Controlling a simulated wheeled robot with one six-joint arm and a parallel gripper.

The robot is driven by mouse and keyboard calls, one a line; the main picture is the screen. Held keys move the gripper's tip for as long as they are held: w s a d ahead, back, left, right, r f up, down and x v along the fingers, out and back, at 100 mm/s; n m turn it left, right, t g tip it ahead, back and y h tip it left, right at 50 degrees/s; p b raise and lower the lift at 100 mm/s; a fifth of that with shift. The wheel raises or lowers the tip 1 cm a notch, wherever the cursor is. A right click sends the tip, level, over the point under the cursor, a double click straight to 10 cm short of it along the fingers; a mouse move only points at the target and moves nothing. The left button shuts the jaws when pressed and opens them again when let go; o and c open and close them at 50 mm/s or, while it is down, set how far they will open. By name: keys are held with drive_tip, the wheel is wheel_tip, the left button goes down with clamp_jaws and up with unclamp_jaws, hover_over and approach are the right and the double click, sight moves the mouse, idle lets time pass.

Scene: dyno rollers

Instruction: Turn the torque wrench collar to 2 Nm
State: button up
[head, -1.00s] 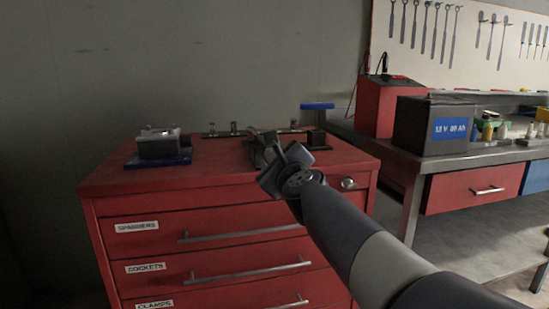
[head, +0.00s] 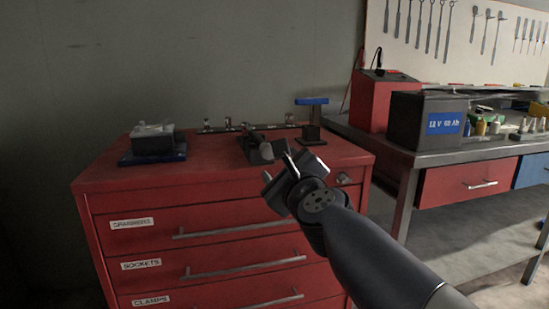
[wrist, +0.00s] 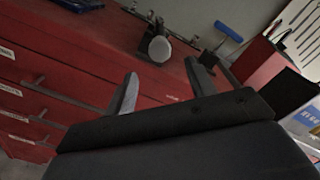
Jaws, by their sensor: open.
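A dark tool that looks like the torque wrench (head: 256,143) lies in a dark holder on top of the red tool cabinet (head: 215,172). In the wrist view its round grey end (wrist: 159,49) faces me, just beyond the fingertips. I cannot make out the collar's scale or its setting. My gripper (head: 277,169) is open and empty, at the cabinet's front edge, in front of the wrench. In the wrist view the two fingers of my gripper (wrist: 160,78) stand apart, with the grey end showing between and beyond them, not touching it.
A grey object on a blue base (head: 153,146) sits at the cabinet's left. A rail with small fittings (head: 228,126) lies at the back, beside a blue-topped stand (head: 311,120). A workbench at right holds a black battery (head: 425,121) and a red box (head: 382,100).

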sight(270, 153)
drive_tip(key=shift+v, duration=1.1)
drive_tip(key=shift+w, duration=0.1)
drive_tip(key=x, duration=1)
drive_tip(key=shift+w+a, duration=0.1)
drive_tip(key=shift+w, duration=0.25)
drive_tip(key=shift+s, duration=0.1)
